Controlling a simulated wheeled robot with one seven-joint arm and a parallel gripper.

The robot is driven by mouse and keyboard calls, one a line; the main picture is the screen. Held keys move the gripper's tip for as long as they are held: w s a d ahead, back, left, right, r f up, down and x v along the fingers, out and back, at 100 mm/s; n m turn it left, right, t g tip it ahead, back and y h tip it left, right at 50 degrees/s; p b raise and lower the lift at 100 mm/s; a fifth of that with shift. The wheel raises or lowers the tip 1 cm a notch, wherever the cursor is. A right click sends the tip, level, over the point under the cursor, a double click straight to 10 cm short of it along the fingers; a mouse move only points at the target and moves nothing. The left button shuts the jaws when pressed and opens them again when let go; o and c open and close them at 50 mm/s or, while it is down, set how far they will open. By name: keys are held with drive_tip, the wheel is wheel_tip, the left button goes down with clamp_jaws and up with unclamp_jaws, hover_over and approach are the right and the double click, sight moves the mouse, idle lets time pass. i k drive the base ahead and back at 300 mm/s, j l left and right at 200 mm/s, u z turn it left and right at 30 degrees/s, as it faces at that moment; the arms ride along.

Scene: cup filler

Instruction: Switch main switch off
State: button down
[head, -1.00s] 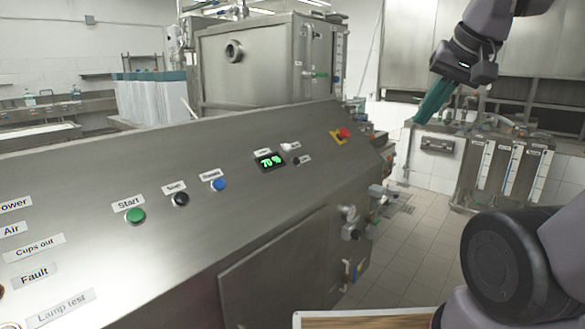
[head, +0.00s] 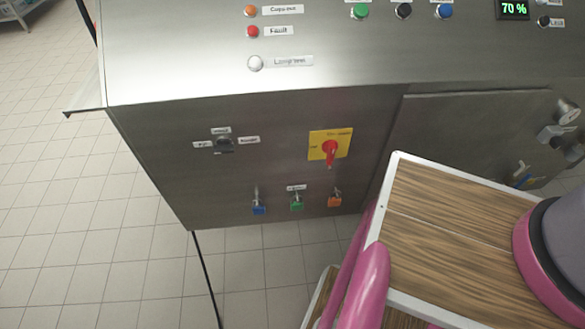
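The main switch (head: 330,148) is a red rotary handle on a yellow square plate, on the front of the steel machine cabinet below the sloped panel. Its handle points roughly straight down. The small print on the plate is too blurred to read. My gripper is not in this view, so its distance from the switch and its opening cannot be seen.
A black selector knob (head: 224,143) sits left of the switch. Below are blue (head: 259,208), green (head: 297,203) and orange (head: 334,201) handled fittings. My wood-topped base (head: 440,240) is at lower right, close to the cabinet. Tiled floor (head: 80,220) at left is clear.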

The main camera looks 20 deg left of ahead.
sight(330, 147)
drive_tip(key=u, duration=1.3)
drive_tip(key=l+z, duration=0.55)
drive_tip(key=z, duration=0.15)
drive_tip(key=k, duration=0.05)
